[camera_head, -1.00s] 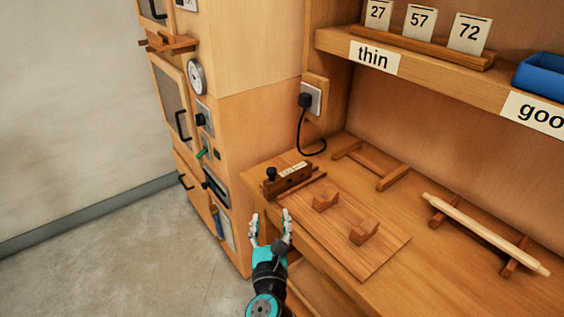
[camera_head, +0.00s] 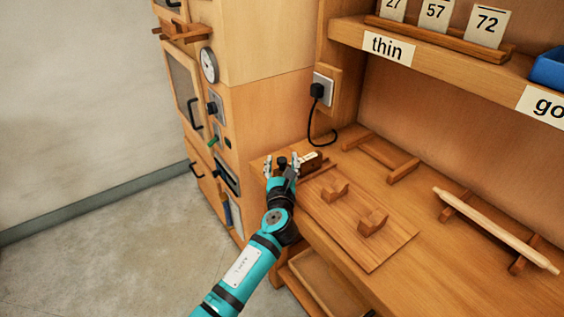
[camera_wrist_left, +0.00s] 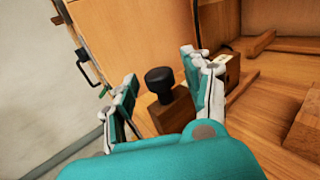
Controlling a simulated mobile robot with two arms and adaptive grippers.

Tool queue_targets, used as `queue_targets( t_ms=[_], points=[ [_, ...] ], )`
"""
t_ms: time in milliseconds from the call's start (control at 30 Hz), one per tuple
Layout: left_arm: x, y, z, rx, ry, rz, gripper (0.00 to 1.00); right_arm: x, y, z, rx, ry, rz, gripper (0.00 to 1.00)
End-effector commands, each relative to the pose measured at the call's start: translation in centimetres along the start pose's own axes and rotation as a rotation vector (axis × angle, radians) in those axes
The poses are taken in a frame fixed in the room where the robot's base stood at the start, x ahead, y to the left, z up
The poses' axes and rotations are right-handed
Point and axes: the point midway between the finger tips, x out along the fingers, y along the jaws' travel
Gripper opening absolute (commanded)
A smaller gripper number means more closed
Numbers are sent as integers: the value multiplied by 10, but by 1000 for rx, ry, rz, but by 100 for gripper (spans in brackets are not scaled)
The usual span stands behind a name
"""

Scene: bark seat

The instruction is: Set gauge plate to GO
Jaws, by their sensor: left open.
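The gauge block (camera_head: 318,164) is a dark wooden piece at the back left corner of the bench board, with a pale label (camera_head: 308,157) on top. My left gripper (camera_head: 282,160) is open at its left end and hides part of it. In the left wrist view a black knob (camera_wrist_left: 160,82) stands upright on a dark wooden block (camera_wrist_left: 174,112) between the two spread fingers of my left gripper (camera_wrist_left: 161,74). Both fingers look apart from the knob. The label is mostly hidden there, and its writing is unreadable. My right gripper is not in view.
A board with two wooden blocks (camera_head: 372,222) lies right of my left arm. A black plug and cable (camera_head: 317,91) hang behind the gauge block. A pale rod (camera_head: 495,230) rests on supports at right. A cabinet (camera_head: 258,105) with handles stands at left.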

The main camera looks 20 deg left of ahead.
Motion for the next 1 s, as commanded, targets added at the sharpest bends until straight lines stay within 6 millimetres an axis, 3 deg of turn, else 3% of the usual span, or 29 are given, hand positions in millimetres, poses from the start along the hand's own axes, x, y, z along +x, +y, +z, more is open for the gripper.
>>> queue_targets(
  t_ms=[400,800,1000],
  points=[
    [9,0,0,-1,0,-1,50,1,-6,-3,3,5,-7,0],
    [9,0,0,0,0,-1,0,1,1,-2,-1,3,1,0],
    [9,0,0,0,1,-1,0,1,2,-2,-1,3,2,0]
  ],
)
